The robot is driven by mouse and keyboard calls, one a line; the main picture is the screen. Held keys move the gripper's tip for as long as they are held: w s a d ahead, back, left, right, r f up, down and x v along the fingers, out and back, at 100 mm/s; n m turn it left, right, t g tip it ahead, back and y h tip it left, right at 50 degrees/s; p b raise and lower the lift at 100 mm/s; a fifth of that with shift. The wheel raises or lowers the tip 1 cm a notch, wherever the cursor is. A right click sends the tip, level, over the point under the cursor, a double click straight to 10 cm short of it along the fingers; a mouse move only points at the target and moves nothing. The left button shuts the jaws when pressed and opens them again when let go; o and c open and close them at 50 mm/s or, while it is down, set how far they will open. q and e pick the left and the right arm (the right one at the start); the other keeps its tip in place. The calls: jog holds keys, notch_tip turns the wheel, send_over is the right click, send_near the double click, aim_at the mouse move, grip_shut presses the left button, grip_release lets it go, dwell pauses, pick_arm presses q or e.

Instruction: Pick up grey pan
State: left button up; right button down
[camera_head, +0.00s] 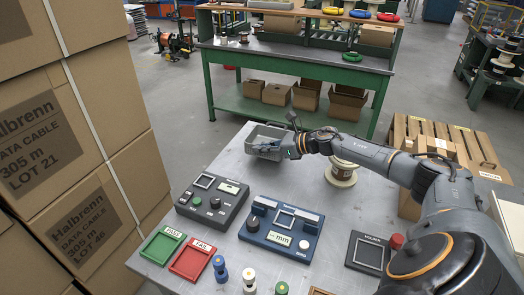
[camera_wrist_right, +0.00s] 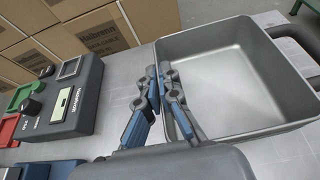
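The grey pan (camera_head: 264,134) is at the far end of the grey table in the head view. It is a deep, empty rectangular pan with a dark handle, and it fills the right of the right wrist view (camera_wrist_right: 235,75). My right gripper (camera_head: 294,146) is at the pan's near right side. In the wrist view its fingers (camera_wrist_right: 160,72) are close together, one outside and one inside the pan's wall, and look shut on that wall. I cannot tell whether the pan is clear of the table. My left gripper is not in view.
A wire spool (camera_head: 342,172) stands close to my right forearm. Dark meter (camera_head: 212,199) and blue meter (camera_head: 281,229) devices stand nearer, with green (camera_head: 163,244) and red (camera_head: 192,259) trays at the left. Stacked cartons (camera_head: 75,150) rise left of the table. A green workbench (camera_head: 300,62) stands behind.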

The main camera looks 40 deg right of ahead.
jog(key=s+a+r+p, duration=0.7)
jog(key=s+r+p, duration=0.3)
jog(key=s+p, duration=0.2)
jog(key=p, duration=0.2)
jog(key=shift+r+p, duration=0.2)
jog(key=shift+p, duration=0.1)
